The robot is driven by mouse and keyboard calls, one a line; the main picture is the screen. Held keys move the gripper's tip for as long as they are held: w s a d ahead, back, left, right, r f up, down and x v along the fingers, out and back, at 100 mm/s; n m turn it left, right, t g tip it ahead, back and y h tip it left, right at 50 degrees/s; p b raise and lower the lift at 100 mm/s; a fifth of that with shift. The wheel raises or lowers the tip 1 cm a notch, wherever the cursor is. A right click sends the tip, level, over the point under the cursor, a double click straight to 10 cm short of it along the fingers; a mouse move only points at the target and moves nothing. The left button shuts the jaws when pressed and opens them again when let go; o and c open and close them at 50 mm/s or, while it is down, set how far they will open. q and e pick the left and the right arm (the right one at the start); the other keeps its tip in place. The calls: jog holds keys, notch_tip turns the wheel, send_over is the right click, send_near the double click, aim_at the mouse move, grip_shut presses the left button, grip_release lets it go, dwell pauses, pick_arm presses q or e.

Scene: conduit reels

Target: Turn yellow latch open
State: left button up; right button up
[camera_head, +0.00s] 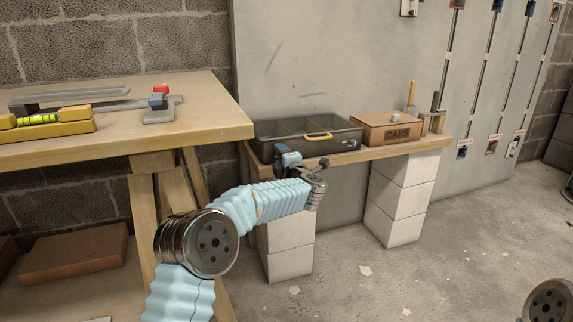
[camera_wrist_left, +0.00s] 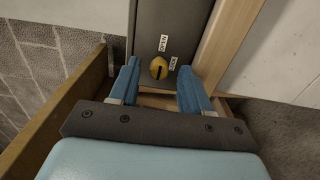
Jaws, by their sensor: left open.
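The yellow latch (camera_wrist_left: 159,67) is a round knob with a dark slot, set in a dark grey face in the left wrist view. Two small white labels sit beside it; one appears to read OPEN, the other is too small to read surely. My left gripper (camera_wrist_left: 158,72) is open, its blue fingers on either side of the latch with gaps, apparently not touching it. In the head view the left gripper (camera_head: 290,161) is at the front of the dark grey case (camera_head: 352,133) and hides part of it. My right gripper is not in view.
The case has a yellow handle (camera_head: 319,137) and stands on a low wooden shelf (camera_head: 408,149) beside a cardboard CAPS box (camera_head: 388,128). A workbench (camera_head: 205,112) with a level and tools is at left. The floor at right is mostly clear.

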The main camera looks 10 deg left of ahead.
pick_arm(q)
jog(key=v, duration=1.3)
jog(key=shift+s+d, duration=0.1)
jog(key=shift+d, duration=0.05)
